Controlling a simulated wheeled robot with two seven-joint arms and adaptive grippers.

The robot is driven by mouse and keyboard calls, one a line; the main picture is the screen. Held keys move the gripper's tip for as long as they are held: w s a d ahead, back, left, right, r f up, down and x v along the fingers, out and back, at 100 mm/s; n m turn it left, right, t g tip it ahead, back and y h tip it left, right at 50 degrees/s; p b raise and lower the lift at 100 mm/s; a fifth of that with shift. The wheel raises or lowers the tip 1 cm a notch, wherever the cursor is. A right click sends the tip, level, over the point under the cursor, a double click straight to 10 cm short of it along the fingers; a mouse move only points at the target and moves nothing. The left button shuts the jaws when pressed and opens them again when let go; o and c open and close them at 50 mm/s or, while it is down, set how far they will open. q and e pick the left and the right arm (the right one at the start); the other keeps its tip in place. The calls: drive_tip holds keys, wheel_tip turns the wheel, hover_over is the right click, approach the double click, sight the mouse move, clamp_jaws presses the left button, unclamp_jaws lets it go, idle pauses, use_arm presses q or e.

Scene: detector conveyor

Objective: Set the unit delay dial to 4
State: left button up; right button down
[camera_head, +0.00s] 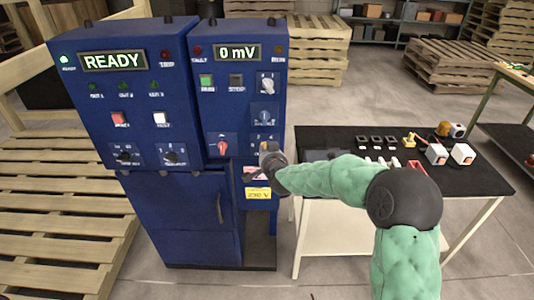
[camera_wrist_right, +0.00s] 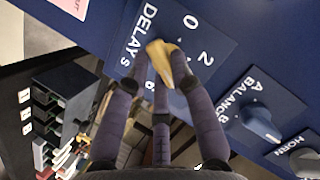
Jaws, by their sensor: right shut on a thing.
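The yellow delay dial (camera_wrist_right: 165,58) is on the blue panel, beside the printed words "DELAY s". The numbers 0 and 2 show near it, and another number is partly covered by a finger. I cannot read a 4 or tell which mark the dial points to. My right gripper (camera_wrist_right: 167,75) is shut on the dial, with fingers on both sides of it. In the head view my right gripper (camera_head: 268,160) reaches the lower right of the blue unit's panel (camera_head: 240,110) and mostly hides the dial. My left gripper is not in view.
A blue balance knob (camera_wrist_right: 260,118) and a horn knob (camera_wrist_right: 306,160) sit beside the dial. A red knob (camera_head: 222,146) is left of my gripper. The display (camera_head: 238,52) reads 0 mV. A black-topped table (camera_head: 470,182) with several small parts stands at right.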

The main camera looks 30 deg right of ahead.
drive_tip(key=shift+f, duration=0.1)
drive_tip(key=c, duration=1.1)
unclamp_jaws()
drive_tip(key=shift+o, duration=0.2)
drive_tip(key=v, duration=1.2)
